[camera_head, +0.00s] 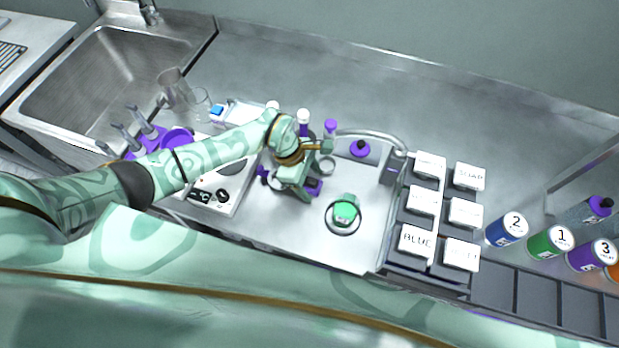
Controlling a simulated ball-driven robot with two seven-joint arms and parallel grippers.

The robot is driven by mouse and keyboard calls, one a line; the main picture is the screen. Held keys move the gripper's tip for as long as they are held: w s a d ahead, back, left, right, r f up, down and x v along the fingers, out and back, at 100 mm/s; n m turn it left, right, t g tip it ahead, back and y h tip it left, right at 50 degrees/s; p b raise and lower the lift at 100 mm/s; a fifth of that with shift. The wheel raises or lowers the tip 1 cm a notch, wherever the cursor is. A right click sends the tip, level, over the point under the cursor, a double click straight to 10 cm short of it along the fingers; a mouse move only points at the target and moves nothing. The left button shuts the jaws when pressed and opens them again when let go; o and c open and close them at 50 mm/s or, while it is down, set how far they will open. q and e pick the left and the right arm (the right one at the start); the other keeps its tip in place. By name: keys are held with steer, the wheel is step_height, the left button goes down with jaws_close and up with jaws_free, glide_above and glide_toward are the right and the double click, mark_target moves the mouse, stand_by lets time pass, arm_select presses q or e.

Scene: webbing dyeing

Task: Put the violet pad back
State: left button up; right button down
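My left gripper (305,193) points down over the middle of the grey tray (300,228). A small violet piece (315,187) shows right at its fingers, partly hidden by them; it may be the violet pad, but I cannot tell whether it is gripped or behind. Another violet bit (263,173) shows left of the gripper. A violet-topped piece (360,148) sits at the tray's back right. A green pad (345,212) sits in a dark round place, right of the gripper. My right gripper is not in view.
White labelled boxes (416,239) stand in rows right of the tray, beside a curved metal pipe (372,136). Numbered cans (507,229) stand far right. Bottles (303,120) stand behind the gripper. A white scale-like device (212,190) and violet cups (177,138) are left.

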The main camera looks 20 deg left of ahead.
arm_select(q)
steer(key=shift+a+r, duration=0.1)
steer(key=shift+r, duration=0.2)
steer(key=v, duration=1.1)
steer(key=shift+r+p, duration=0.3)
steer(key=shift+p, duration=0.15)
